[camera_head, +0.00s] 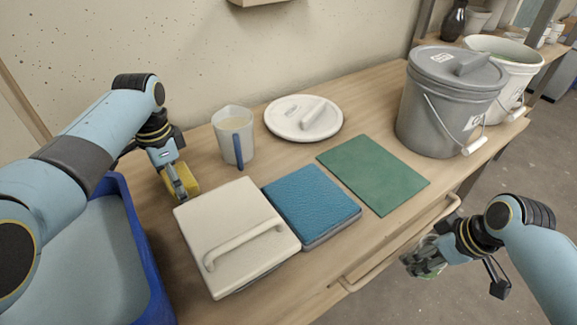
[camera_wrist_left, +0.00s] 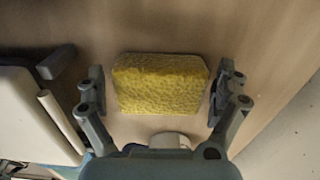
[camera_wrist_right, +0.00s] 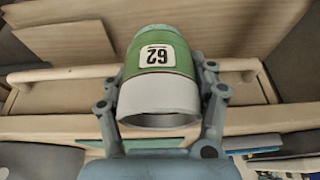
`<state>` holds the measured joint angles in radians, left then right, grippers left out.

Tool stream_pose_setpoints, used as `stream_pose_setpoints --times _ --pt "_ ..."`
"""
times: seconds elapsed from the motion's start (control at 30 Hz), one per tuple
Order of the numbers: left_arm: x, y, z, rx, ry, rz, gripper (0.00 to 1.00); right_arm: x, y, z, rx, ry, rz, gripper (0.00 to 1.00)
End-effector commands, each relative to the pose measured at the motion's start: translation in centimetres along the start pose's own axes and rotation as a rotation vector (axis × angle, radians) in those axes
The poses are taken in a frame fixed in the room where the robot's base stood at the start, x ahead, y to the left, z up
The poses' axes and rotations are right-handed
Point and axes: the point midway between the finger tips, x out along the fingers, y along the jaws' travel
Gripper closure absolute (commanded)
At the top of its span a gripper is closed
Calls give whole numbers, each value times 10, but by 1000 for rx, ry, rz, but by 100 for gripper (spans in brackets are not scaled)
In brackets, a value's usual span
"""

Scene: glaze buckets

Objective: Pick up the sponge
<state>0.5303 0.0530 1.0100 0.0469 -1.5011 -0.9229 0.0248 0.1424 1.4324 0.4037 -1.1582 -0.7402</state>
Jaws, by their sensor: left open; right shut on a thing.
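The yellow sponge (camera_head: 184,181) lies on the wooden table at the left, partly hidden by my left gripper (camera_head: 176,186) in the head view. In the left wrist view the sponge (camera_wrist_left: 160,84) lies between the two open fingers of my left gripper (camera_wrist_left: 162,98). A gap shows on each side, so the fingers do not appear to touch it. My right gripper (camera_head: 424,262) is in front of the table's edge. In the right wrist view it is shut on a green and white cup (camera_wrist_right: 160,75) with a label reading 62.
A blue bin (camera_head: 158,275) stands left of the table. A white jug (camera_head: 233,136), white lid (camera_head: 304,118), cream lidded box (camera_head: 228,225), blue pad (camera_head: 311,205) and green mat (camera_head: 374,173) lie on the table. A grey bucket (camera_head: 436,115) stands at the right.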

Motion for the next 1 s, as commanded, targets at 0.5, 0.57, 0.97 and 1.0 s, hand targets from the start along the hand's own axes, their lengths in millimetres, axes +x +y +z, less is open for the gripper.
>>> stream_pose_setpoints --times 0.5,0.57,0.97,1.0 --pt "-1 0 0 0 0 0 36 -1 0 -1 0 1 1 82" --pt "-1 0 0 0 0 0 36 -1 0 -1 0 1 1 82" --pt "-67 -1 -1 0 3 -4 36 -25 2 -12 -2 8 5 82" --pt "-75 -1 -1 0 3 -4 36 -27 2 -13 -2 8 6 82"
